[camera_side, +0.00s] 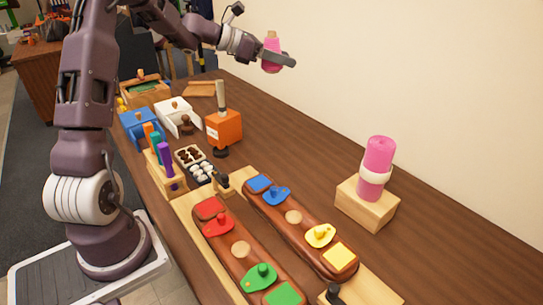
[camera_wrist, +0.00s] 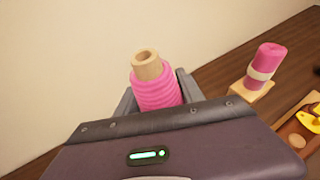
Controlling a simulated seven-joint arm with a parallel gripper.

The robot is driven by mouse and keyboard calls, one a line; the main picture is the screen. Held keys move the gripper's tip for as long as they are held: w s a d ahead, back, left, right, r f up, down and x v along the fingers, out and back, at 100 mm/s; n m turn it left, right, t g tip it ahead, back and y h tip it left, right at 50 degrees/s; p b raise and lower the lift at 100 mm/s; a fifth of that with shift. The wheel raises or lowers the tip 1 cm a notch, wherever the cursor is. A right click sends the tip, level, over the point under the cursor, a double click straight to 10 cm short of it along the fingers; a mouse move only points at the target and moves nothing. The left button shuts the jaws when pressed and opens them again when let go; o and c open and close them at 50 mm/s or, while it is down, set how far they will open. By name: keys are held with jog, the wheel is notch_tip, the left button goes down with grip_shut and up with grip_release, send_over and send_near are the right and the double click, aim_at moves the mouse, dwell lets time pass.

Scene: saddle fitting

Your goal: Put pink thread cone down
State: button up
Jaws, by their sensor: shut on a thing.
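The pink thread cone (camera_side: 271,54) is in my gripper (camera_side: 278,58), held high above the far part of the table. In the wrist view the cone (camera_wrist: 157,90) shows pink thread and a tan, hollow top end pointing up. The jaws (camera_wrist: 154,98) are on both sides of the cone, shut on it. The cone's lower end is hidden behind my gripper in the wrist view. The cone touches nothing but my gripper.
A pink roll with a white band (camera_side: 376,165) stands on a wooden block (camera_side: 367,206) at the right. Brown boards (camera_side: 240,249) with coloured pieces lie in front. An orange block with a handle (camera_side: 223,127) and boxes (camera_side: 177,116) stand farther back.

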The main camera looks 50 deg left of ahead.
aim_at(280, 154)
notch_tip(280, 154, down, 28)
dwell(0.3)
jog(key=o, duration=1.5)
jog(key=shift+f, duration=0.15)
jog(key=shift+c, duration=0.2)
